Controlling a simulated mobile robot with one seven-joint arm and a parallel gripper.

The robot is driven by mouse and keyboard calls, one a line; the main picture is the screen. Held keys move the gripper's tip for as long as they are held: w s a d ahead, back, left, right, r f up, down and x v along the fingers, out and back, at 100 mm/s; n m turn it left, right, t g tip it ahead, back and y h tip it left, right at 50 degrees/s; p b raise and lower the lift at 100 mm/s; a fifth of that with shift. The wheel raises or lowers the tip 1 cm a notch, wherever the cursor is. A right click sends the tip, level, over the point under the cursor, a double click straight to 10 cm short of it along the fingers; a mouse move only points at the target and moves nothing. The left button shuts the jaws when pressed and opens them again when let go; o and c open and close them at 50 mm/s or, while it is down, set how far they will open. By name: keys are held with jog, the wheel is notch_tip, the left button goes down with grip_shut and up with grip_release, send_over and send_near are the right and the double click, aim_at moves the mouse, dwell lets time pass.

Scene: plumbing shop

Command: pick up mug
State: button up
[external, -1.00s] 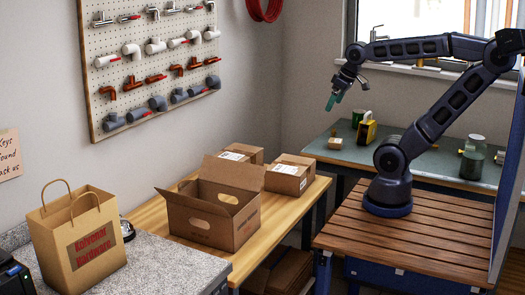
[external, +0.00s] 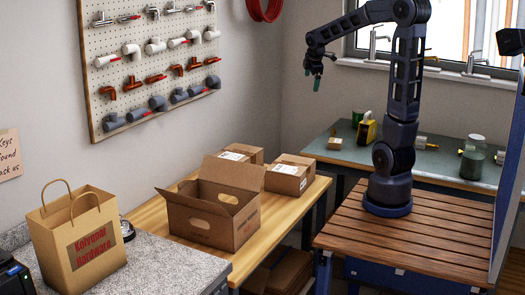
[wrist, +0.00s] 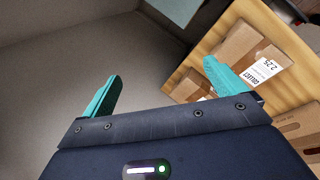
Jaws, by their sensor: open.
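A small dark green object (external: 357,118), which looks like the mug, stands on the grey-green workbench (external: 415,160) under the window. The yellow tool in front partly hides it, so I cannot make out a handle. My gripper (external: 314,81) is high in the air, above and to the left of that object, well apart from it. In the wrist view my gripper (wrist: 158,75) shows two teal fingers spread wide with nothing between them. No mug shows in the wrist view.
An open cardboard box (external: 213,215) and closed boxes (external: 288,177) sit on the wooden table. A pegboard (external: 150,65) hangs at the left. Air around my gripper is clear.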

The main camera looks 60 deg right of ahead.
jog(key=w+d+f+n+g, duration=0.1)
jog(key=d+f+n, duration=0.1)
jog(key=d, duration=0.5)
jog(key=w+d+f+n, duration=0.1)
jog(key=d+f, duration=0.2)
jog(key=d, duration=0.5)
jog(key=s+d+f+n, duration=0.2)
jog(key=d+f, duration=0.3)
jog(key=d, duration=0.5)
jog(key=s+d+f+n+g, duration=0.1)
jog(key=s+d+f, duration=0.3)
jog(key=d, duration=0.7)
jog(key=s+d+f+n, duration=0.4)
jog(key=d+f, duration=0.4)
jog(key=d, duration=0.3)
jog(key=shift+s+d+h, duration=0.1)
jog(key=shift+d+h, duration=0.15)
jog(key=shift+h, duration=0.15)
jog(key=shift+s+d+f, duration=0.1)
jog(key=shift+d+f, duration=0.05)
jog(key=shift+f, duration=0.05)
jog(key=x, duration=1)
jog(key=shift+s+f, duration=0.3)
jog(key=shift+s, duration=0.1)
jog(key=shift+c, duration=0.3)
